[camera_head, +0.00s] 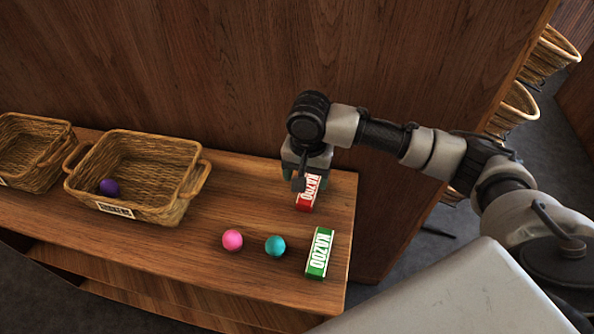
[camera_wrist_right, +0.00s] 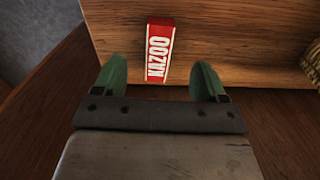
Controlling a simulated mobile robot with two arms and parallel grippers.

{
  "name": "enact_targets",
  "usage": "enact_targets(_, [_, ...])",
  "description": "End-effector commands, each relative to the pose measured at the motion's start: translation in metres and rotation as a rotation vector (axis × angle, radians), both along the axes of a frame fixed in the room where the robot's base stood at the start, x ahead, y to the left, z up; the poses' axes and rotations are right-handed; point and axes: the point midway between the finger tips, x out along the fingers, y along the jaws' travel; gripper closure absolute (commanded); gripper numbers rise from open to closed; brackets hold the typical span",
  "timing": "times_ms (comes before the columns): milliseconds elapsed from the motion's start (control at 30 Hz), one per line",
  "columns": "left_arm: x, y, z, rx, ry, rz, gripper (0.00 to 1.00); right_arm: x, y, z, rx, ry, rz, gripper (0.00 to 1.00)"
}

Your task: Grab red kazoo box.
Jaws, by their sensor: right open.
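The red kazoo box (camera_head: 306,195) with white lettering lies on the right end of the wooden shelf top in the head view, its far part hidden by my right gripper (camera_head: 307,180). In the right wrist view the red box (camera_wrist_right: 159,50) lies ahead of and between the two green fingertips of my right gripper (camera_wrist_right: 163,82). The fingers are open, with a gap on each side of the box. I cannot tell their exact height above it. My left gripper is not in view.
A green kazoo box (camera_head: 320,252), a teal ball (camera_head: 275,246) and a pink ball (camera_head: 232,239) lie nearer on the shelf top (camera_head: 200,255). A wicker basket (camera_head: 150,150) holding a purple ball (camera_head: 109,187) stands left, beside another basket (camera_head: 30,150). A wooden panel (camera_head: 200,60) rises behind.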

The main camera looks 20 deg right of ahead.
Motion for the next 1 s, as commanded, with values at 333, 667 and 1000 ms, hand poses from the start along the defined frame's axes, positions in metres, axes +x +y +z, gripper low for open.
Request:
enact_targets(333, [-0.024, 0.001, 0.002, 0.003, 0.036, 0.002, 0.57, 0.000, -0.001, -0.043, -0.003, 0.005, -0.011, 0.28])
enact_targets(667, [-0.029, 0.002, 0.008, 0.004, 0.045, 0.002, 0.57, 0.002, -0.001, -0.075, -0.003, 0.005, -0.009, 0.28])
enact_targets(1000, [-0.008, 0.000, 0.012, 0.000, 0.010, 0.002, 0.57, 0.003, -0.001, -0.108, -0.003, 0.001, -0.008, 0.28])
